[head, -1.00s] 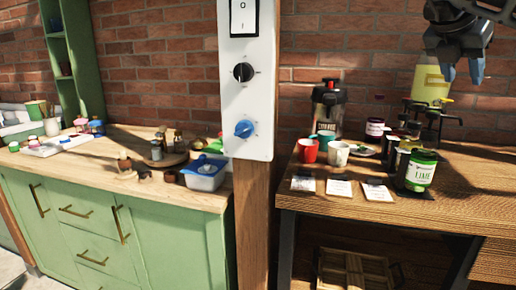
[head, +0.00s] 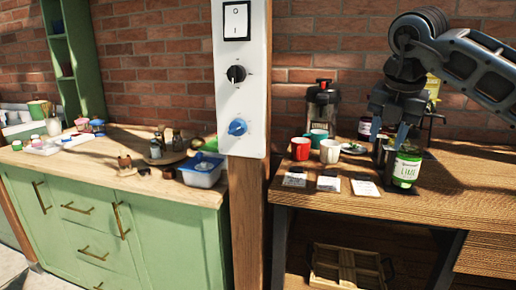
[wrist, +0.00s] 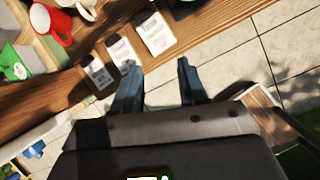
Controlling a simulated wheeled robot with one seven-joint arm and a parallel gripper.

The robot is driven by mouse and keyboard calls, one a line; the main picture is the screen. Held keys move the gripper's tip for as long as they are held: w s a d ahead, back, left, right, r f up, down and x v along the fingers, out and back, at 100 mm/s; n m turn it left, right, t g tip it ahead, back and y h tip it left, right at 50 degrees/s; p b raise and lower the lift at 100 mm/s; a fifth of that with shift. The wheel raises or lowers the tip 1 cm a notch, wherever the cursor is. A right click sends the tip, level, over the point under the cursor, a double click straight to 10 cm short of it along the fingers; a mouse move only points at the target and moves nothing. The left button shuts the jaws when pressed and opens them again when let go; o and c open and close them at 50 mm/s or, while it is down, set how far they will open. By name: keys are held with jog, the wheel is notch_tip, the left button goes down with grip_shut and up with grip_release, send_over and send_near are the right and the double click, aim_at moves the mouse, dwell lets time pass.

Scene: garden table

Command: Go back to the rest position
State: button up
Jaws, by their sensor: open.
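My gripper (head: 398,142) is over the right-hand wooden table (head: 460,204) in the head view, close to the green-labelled lime jar (head: 406,169). It partly covers the things behind it. In the wrist view my gripper (wrist: 161,82) shows two blue-grey fingers spread apart with nothing between them. Beyond the fingers are the table's edge and paved floor. Whether a finger touches the lime jar cannot be told from the head view.
Red (head: 300,148) and white (head: 330,151) mugs stand left of my gripper, with a dark dispenser (head: 321,108) behind. Several cards, one here (head: 328,183), lie at the front edge. A post with a white switch panel (head: 240,80) separates this table from the green cabinet (head: 85,215).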

jog(key=s+a+f+n+g+y, duration=0.1)
jog(key=s+a+f+n+y, duration=0.15)
jog(key=a, duration=0.45)
jog(key=s+a+f+n+g+y, duration=0.1)
jog(key=s+a+f+y, duration=0.25)
jog(key=a, duration=0.45)
jog(key=s+a+f+n+g+y, duration=0.1)
jog(key=s+a+f+y, duration=0.25)
jog(key=a, duration=0.35)
jog(key=s+a+r+g+y+p, duration=0.1)
jog(key=s+a+r+y, duration=0.1)
jog(key=s+a+y, duration=0.35)
jog(key=s+a+r+g+y+p, duration=0.1)
jog(key=s+a+r+y, duration=0.25)
jog(key=s+y, duration=0.3)
jog(key=s+d+f+m+t+h+p, duration=0.1)
jog(key=s+d+f+m+t+h, duration=0.4)
jog(key=s+d+m, duration=0.3)
jog(key=s+d+f+m+t+h, duration=0.5)
jog(key=s+d+m+h, duration=0.3)
jog(key=s+m, duration=0.5)
jog(key=s+d+f+m+t+h+p, duration=0.1)
jog(key=s+d+f+m+t+h, duration=0.4)
jog(key=s+d+m+h, duration=0.2)
jog(key=s+d+m, duration=0.2)
jog(key=s+m, duration=0.2)
jog(key=s, duration=0.1)
jog(key=shift+s+d+f+m+p, duration=0.15)
jog(key=shift+d+f+m+p, duration=0.15)
jog(key=shift+f+m, duration=0.1)
